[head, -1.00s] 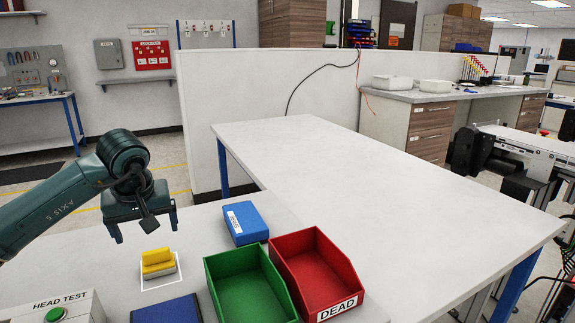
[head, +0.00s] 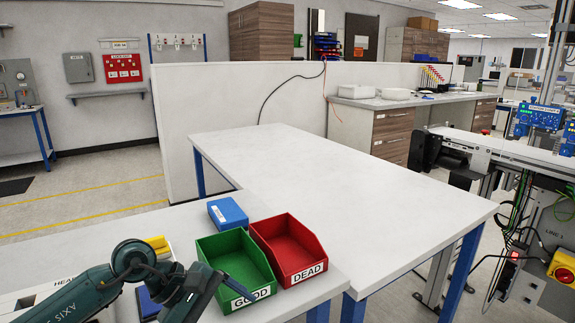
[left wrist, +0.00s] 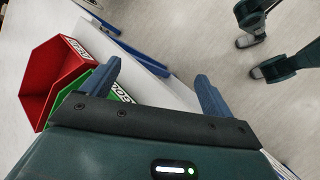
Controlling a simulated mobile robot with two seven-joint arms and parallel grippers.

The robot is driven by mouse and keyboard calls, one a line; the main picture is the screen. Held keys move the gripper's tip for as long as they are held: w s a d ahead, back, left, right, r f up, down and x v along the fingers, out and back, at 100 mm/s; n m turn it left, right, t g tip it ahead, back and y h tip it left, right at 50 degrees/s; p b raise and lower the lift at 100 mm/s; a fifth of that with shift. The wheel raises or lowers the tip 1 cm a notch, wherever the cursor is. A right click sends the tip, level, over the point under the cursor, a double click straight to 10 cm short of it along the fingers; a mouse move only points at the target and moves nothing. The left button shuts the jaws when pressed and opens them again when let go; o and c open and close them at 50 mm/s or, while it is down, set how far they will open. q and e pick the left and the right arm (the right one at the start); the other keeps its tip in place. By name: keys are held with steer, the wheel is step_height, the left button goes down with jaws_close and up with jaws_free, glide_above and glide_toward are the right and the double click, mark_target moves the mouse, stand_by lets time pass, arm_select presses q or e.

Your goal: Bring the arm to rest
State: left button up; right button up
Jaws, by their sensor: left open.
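My left arm comes in at the lower left of the head view, folded low in front of the table edge. My left gripper is in front of the green GOOD bin (head: 235,262) there, partly cropped by the frame's bottom. In the left wrist view my left gripper (left wrist: 159,88) has its two fingers spread, with nothing between them. The floor and table edge show beyond the fingers. My right gripper is in neither view.
The red DEAD bin (head: 288,248) stands beside the green bin; both look empty. A blue box (head: 228,213) lies behind them. A yellow object (head: 158,244) is partly hidden by my arm. The long white table (head: 330,185) is bare.

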arm_select(q)
steer(key=s+d+r+n+t+h+p, duration=0.1)
steer(key=s+d+r+n+t+h, duration=0.3)
steer(key=n, duration=0.6)
steer(key=s+d+r+n+t+h+p, duration=0.1)
steer(key=d+r+n+t+h, duration=0.1)
steer(key=d+n+h, duration=0.6)
steer(key=s+a+f+n+t+y+p, duration=0.1)
steer(key=a+f+n+t+y, duration=0.3)
steer(key=n, duration=1.2)
steer(key=s+a+f+n+t+y+p, duration=0.1)
steer(key=a+f+n+t+y, duration=0.3)
steer(key=n, duration=1.2)
steer(key=a+f+y, duration=0.4)
steer(key=a+y, duration=0.1)
steer(key=y, duration=0.1)
steer(key=shift+s+f+t, duration=0.15)
steer(key=shift+f+t, duration=0.05)
steer(key=shift+t, duration=0.1)
steer(key=s+a+f+n+g+y, duration=0.1)
steer(key=s+f+n, duration=0.2)
steer(key=s+f+n+g+y, duration=0.1)
steer(key=s+f+n+g, duration=0.1)
steer(key=s+f+n, duration=0.1)
steer(key=s+a+f+n+g+y+p, duration=0.1)
steer(key=s+f+n, duration=0.2)
steer(key=shift+s+a+f+g, duration=0.3)
steer(key=shift+a+g, duration=0.05)
steer(key=shift+g, duration=0.05)
steer(key=shift+c, duration=0.4)
